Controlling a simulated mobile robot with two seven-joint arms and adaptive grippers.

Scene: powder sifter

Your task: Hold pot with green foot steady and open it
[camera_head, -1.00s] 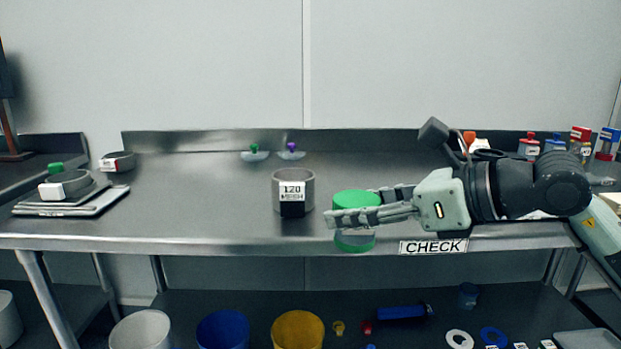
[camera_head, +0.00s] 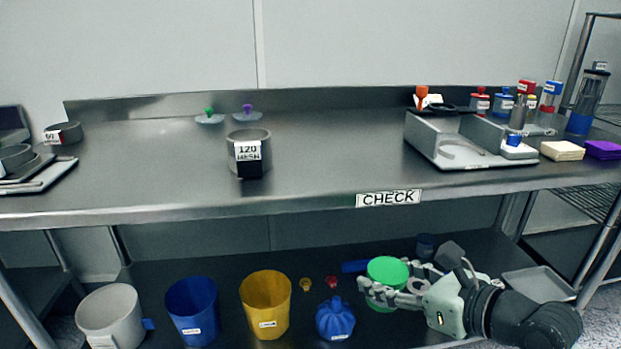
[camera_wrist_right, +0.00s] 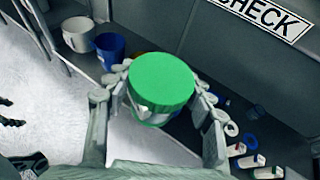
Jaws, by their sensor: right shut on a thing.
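The pot (camera_head: 388,270) has a green lid on top and a green rim at its foot. My right gripper (camera_head: 390,292) is shut around the pot's side and holds it upright, low in front of the lower shelf. In the right wrist view the pot (camera_wrist_right: 160,85) sits between the two fingers, its green top facing the camera and its pale body partly hidden. The lid looks closed on the pot. My left gripper is in neither current view of the head; something dark at the left edge of the wrist view is too unclear to name.
White (camera_head: 110,314), blue (camera_head: 193,308) and yellow (camera_head: 266,302) buckets and a blue bag-like item (camera_head: 335,318) stand on the lower shelf, left of the pot. Above, the steel table (camera_head: 330,160) carries a 120 mesh sieve (camera_head: 250,150) and a grey stand (camera_head: 455,145). The table's middle is clear.

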